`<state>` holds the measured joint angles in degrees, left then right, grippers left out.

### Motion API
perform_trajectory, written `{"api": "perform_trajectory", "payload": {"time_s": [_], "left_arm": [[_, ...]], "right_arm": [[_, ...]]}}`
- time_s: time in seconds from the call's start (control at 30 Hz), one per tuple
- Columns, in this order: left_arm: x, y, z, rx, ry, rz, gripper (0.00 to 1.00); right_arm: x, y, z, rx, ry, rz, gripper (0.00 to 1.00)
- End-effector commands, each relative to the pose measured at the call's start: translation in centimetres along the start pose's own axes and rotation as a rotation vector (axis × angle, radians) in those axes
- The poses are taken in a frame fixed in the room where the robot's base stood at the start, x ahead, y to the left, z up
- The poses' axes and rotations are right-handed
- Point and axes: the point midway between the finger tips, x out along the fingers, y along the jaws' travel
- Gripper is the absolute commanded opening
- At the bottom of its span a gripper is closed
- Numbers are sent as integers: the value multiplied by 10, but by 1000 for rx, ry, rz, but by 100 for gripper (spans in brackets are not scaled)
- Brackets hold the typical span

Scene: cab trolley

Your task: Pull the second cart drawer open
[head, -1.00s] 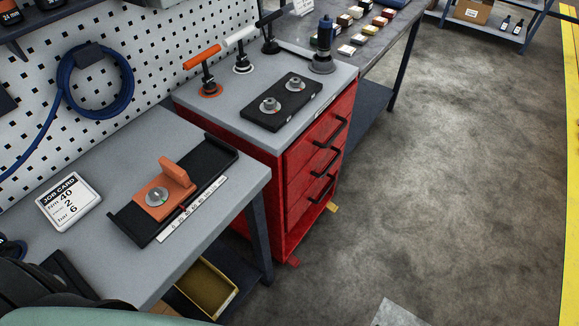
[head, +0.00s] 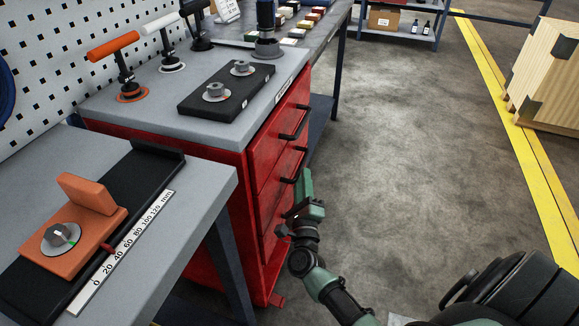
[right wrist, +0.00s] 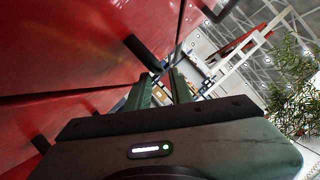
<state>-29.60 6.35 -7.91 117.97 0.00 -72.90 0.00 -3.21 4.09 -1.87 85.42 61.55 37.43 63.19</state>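The red cart (head: 262,160) has drawers with black bar handles on its right-facing front. The top drawer handle (head: 294,134) is clear, and the second drawer handle (head: 296,170) shows just above my right gripper (head: 306,182). The lowest handle is hidden or hard to make out behind the gripper. All drawers look shut. In the right wrist view my gripper (right wrist: 161,78) has its two green fingers apart, with a black handle (right wrist: 144,53) close ahead of the tips. I cannot tell whether they touch. No handle is seen gripped. My left gripper is out of view.
A grey workbench (head: 205,192) with an orange block on a scaled slide stands at left. Tools and a black plate (head: 226,91) sit on the cart top. The floor right of the cart is clear up to a wooden crate (head: 548,75).

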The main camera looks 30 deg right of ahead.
Motion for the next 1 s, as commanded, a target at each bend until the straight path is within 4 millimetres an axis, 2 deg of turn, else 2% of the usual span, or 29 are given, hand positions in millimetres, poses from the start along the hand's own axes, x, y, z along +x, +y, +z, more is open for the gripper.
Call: {"api": "perform_trajectory", "payload": {"time_s": [0.2,0.4,0.7,0.8,1.0], "left_arm": [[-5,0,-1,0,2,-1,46],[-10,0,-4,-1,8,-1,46],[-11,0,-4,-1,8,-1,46],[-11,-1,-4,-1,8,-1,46],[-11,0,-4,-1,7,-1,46]], "right_arm": [[37,0,1,-4,-2,-1,22],[56,0,0,-5,-1,1,22],[59,0,0,-6,-1,2,22],[58,0,0,-6,-1,2,0],[58,0,0,-6,-1,2,0]]}}
